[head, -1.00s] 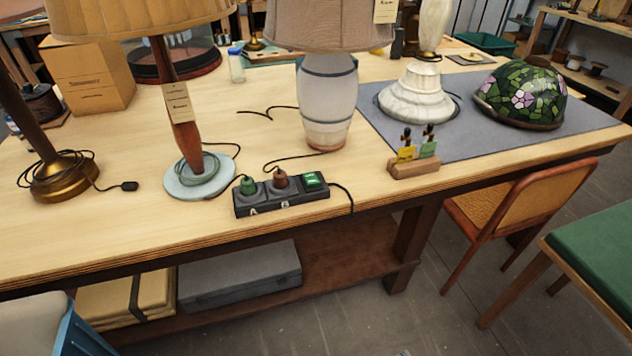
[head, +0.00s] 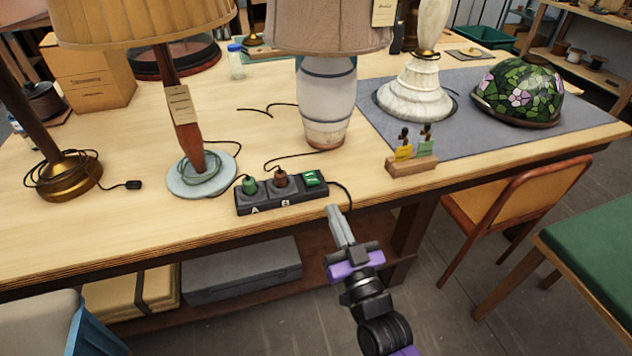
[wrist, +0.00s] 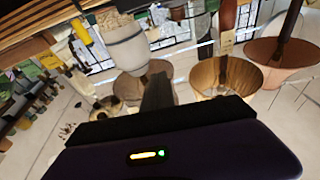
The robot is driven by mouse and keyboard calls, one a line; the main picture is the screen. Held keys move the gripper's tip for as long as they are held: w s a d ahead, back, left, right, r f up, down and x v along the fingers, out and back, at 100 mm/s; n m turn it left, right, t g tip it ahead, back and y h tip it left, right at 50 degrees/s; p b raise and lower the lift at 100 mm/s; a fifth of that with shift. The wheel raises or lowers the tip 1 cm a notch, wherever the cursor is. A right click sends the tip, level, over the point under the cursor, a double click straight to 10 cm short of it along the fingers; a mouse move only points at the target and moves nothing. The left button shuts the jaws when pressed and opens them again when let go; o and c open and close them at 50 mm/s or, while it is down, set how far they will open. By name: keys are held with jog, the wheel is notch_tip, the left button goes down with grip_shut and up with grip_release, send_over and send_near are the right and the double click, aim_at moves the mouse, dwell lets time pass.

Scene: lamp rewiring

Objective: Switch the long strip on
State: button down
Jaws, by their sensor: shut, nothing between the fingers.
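The long strip (head: 262,196) is a black power strip near the front edge of the workbench. A green plug (head: 249,185) and a brown plug (head: 280,178) sit in its sockets, above marks that look like A and B. A green switch (head: 312,178) is at its right end. My gripper (head: 336,209) is shut and empty, in front of the bench edge, just below and right of the switch and apart from it. In the wrist view, the dark fingers (wrist: 158,92) point toward the lamps, which appear upside down; I cannot make out the strip there.
The lamp with a red-brown stem (head: 190,140) and the white ceramic lamp (head: 326,100) stand behind the strip. A wooden holder with tags (head: 412,165) is to its right. A black cord (head: 346,194) runs from the strip's right end. A chair (head: 515,205) stands at right.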

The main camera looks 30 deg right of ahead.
jog(key=w+d+f, duration=0.1)
jog(key=w+f, duration=0.2)
jog(key=w, duration=0.2)
jog(key=shift+w+d+h, duration=0.2)
jog(key=shift+w+h, duration=0.1)
jog(key=shift+w+r, duration=0.1)
notch_tip(320, 180, up, 2)
send_over(311, 177)
jog(key=s, duration=0.4)
jog(key=shift+a+p, duration=0.2)
jog(key=shift+p, duration=0.15)
notch_tip(311, 177, down, 2)
jog(key=shift+f, duration=0.15)
jog(key=shift+s+f, duration=0.1)
jog(key=shift+f, duration=0.7)
jog(key=shift+f, duration=0.15)
